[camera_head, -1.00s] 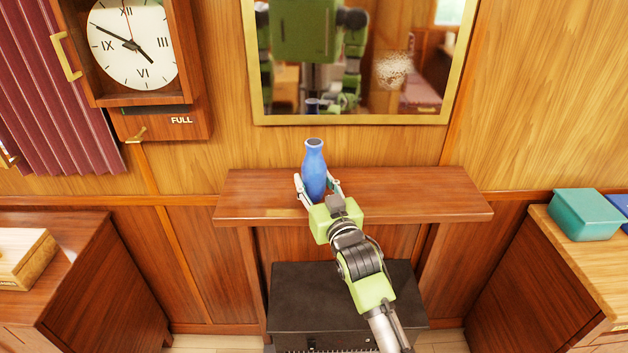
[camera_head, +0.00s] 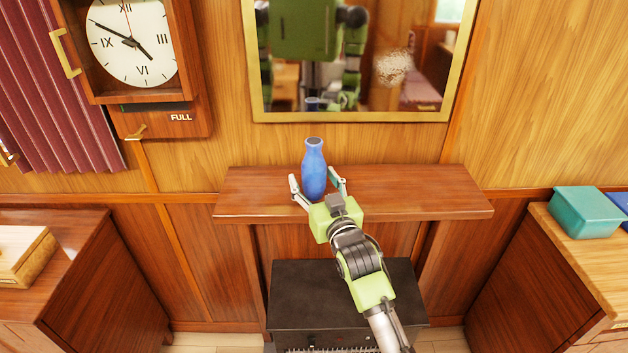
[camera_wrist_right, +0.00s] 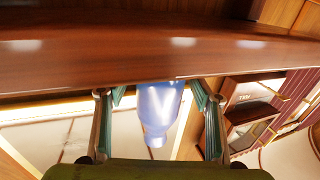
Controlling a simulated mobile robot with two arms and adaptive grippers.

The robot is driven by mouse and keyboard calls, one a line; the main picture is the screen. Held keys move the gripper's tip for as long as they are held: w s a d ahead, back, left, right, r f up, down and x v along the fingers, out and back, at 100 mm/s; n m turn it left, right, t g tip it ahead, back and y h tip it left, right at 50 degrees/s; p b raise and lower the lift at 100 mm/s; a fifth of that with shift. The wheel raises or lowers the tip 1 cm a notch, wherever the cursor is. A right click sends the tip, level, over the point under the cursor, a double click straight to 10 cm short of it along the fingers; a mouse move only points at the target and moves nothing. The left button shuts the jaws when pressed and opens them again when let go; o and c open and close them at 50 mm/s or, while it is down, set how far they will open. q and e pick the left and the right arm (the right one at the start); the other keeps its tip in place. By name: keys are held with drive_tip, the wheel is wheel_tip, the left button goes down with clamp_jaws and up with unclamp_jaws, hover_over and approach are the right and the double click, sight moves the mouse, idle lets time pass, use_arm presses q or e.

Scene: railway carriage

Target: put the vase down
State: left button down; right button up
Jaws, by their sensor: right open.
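The blue vase (camera_head: 313,170) stands upright on the wooden shelf (camera_head: 420,190) under the mirror. My right gripper (camera_head: 318,183) is open, with one finger on each side of the vase and a gap showing on both sides. In the right wrist view the vase (camera_wrist_right: 160,110) is between the two spread fingers of the gripper (camera_wrist_right: 160,112), with the shelf (camera_wrist_right: 140,60) across the top of the picture. My left gripper is not in view, apart from any unclear reflection in the mirror.
A gold-framed mirror (camera_head: 350,118) hangs behind the shelf. A wall clock case (camera_head: 135,50) is at the upper left. A dark box (camera_head: 340,290) stands below the shelf. A teal box (camera_head: 585,212) is on the right counter. The shelf is clear right of the vase.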

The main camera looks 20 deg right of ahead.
drive_tip(key=s, duration=1.2)
drive_tip(key=shift+d, duration=0.15)
clamp_jaws()
idle(1.1)
